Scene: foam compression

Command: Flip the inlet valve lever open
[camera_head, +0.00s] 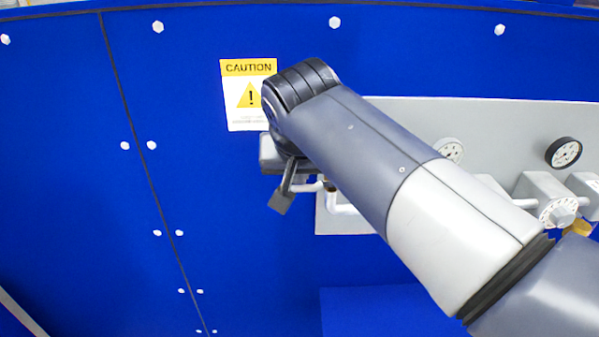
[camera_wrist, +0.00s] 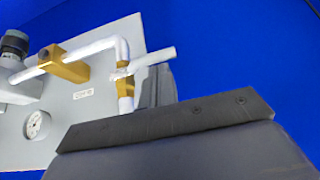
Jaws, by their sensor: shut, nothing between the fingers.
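The inlet valve shows in the wrist view as a brass body (camera_wrist: 125,87) on a white pipe. Its light grey lever (camera_wrist: 152,60) sticks out to the upper right, across the pipe. My gripper (camera_head: 282,199) is shut and empty, hanging below the wrist at the panel's left end in the head view. In the wrist view, dark gripper parts (camera_wrist: 158,90) lie just right of and below the valve. I cannot tell whether they touch the lever. In the head view my arm hides most of the valve area, and the lever cannot be made out.
A grey panel (camera_head: 490,110) on the blue wall carries white pipes (camera_head: 345,208), a dark-rimmed gauge (camera_head: 563,153) and a grey box with a dial (camera_head: 541,186). A brass block (camera_wrist: 62,66) sits on the pipe farther left. A caution sign (camera_head: 240,118) hangs left of my wrist.

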